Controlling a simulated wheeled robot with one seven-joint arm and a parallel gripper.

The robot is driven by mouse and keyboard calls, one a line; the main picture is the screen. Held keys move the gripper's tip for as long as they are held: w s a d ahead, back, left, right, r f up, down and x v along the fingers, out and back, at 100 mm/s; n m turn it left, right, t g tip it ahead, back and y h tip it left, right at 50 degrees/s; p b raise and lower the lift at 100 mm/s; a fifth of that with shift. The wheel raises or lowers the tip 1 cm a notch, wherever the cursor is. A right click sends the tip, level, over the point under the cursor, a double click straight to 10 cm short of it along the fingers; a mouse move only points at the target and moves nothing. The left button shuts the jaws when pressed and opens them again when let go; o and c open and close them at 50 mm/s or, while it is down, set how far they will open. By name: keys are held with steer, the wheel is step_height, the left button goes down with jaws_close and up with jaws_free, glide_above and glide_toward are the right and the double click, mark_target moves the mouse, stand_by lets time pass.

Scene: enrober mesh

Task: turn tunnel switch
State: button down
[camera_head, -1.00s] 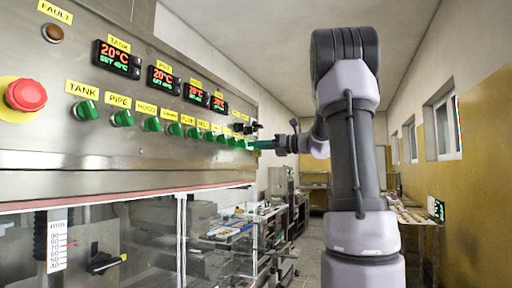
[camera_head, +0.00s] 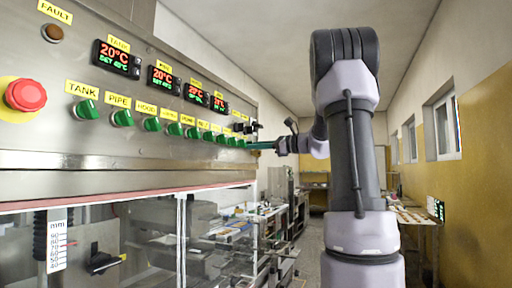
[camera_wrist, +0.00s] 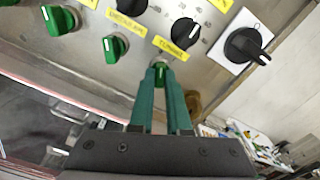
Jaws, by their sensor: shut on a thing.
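The tunnel switch (camera_wrist: 160,66) is a small green knob on the steel panel, just below a yellow label (camera_wrist: 171,47) that appears to read TUNNEL, in the wrist view. My gripper (camera_wrist: 160,75) has two long green fingers, and their tips are closed around this knob from both sides. Most of the knob is hidden between the tips, so its exact angle is hard to tell. In the head view my gripper (camera_head: 258,145) reaches the far end of the row of green switches, and the knob itself cannot be made out there.
Other green knobs (camera_wrist: 114,48) sit beside it, with a black dial (camera_wrist: 185,32) above and a larger black rotary switch (camera_wrist: 246,45) to the right. A red emergency button (camera_head: 26,94) is on the near panel. An aisle runs along the right.

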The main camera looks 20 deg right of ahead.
steer(key=shift+n, duration=0.6)
steer(key=c, duration=0.9)
jaws_free()
steer(key=v, duration=1.1)
